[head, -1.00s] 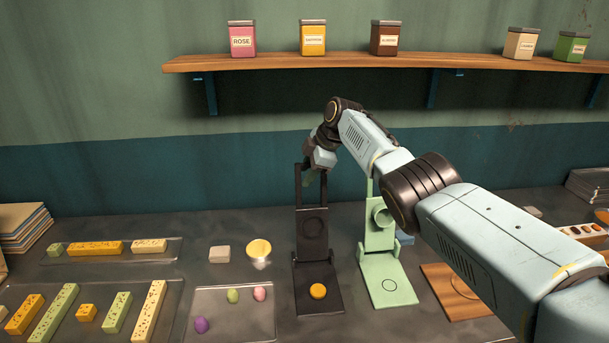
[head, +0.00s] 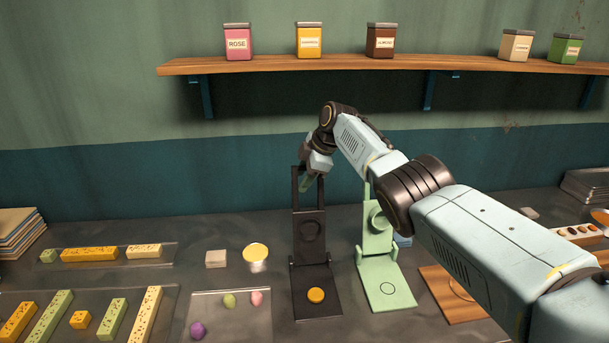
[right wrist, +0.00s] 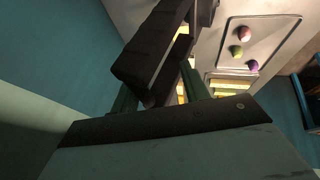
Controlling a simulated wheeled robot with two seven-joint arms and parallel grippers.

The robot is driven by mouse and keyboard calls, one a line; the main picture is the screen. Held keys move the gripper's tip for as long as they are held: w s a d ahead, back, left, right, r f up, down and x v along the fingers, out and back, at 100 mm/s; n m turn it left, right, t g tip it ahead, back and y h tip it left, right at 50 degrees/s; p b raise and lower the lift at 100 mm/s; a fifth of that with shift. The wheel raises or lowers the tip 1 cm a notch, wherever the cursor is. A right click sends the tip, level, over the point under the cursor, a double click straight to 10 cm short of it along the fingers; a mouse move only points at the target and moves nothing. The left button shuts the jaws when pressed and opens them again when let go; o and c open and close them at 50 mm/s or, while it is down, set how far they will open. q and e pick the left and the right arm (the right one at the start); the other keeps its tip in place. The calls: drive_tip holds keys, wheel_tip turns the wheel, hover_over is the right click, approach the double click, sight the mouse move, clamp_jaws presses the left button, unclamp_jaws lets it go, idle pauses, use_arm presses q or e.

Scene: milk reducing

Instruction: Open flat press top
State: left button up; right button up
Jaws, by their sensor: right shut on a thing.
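The black flat press (head: 311,258) stands on the table in the middle of the head view. Its top plate (head: 311,225) is swung up to about upright, and its two-armed handle points upward. A round orange piece (head: 316,295) lies on the bare base plate. My right gripper (head: 308,183) is at the upper end of the handle and shut on it. In the right wrist view, the dark handle (right wrist: 150,58) passes between the green fingers. The gripper hides part of the handle's end. My left gripper is not in view.
A pale green press (head: 380,250) stands close to the right, partly behind my right arm. A cup with a yellow top (head: 256,256) and a tray with small coloured balls (head: 265,325) are at the left. A wooden shelf (head: 340,65) with jars hangs above.

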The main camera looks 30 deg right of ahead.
drive_tip(key=shift+s+f, duration=0.1)
drive_tip(key=shift+f, duration=0.15)
drive_tip(key=v, duration=1.3)
drive_tip(key=shift+r, duration=0.4)
drive_tip(key=shift+s, duration=0.1)
